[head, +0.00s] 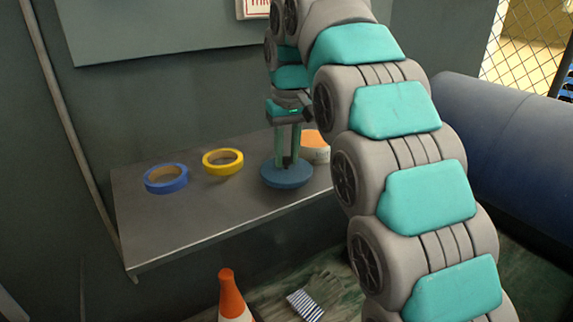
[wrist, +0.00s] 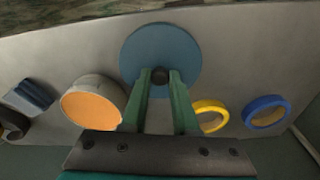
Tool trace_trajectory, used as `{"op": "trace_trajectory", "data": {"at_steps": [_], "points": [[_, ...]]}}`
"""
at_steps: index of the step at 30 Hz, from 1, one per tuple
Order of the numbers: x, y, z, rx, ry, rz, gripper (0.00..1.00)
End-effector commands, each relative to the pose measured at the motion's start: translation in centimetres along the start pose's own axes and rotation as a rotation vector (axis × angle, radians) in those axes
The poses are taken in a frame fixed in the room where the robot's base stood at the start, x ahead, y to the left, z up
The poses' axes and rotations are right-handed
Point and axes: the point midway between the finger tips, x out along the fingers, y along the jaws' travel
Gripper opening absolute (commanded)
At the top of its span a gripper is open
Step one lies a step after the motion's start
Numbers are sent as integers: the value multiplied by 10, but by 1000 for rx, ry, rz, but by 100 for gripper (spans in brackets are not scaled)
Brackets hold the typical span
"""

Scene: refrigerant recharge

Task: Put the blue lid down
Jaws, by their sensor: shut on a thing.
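The blue lid (head: 287,174) is a round disc with a dark knob (wrist: 161,76) on top. My gripper (head: 287,160) points down and is shut on the knob, seen between the fingertips in the wrist view. The lid is level, at or just above the grey metal shelf (head: 190,225) near its front edge. I cannot tell whether it touches the shelf. The wrist view shows the whole disc (wrist: 160,50) beyond my fingers.
A yellow tape roll (head: 223,162) and a blue tape roll (head: 166,179) lie left of the lid. An orange-topped round container (head: 316,148) stands just right of it, partly hidden by my arm. A traffic cone (head: 231,295) stands on the floor in front.

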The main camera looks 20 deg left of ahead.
Motion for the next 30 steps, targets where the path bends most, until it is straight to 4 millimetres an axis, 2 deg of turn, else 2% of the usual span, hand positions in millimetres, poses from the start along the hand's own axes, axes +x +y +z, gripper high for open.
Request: {"op": "trace_trajectory", "data": {"at_steps": [8,19,30], "points": [[4,2,-5,0,-1,0,0],[36,1,0,0,-3,-1,0],[39,1,0,1,-1,0,0]]}}
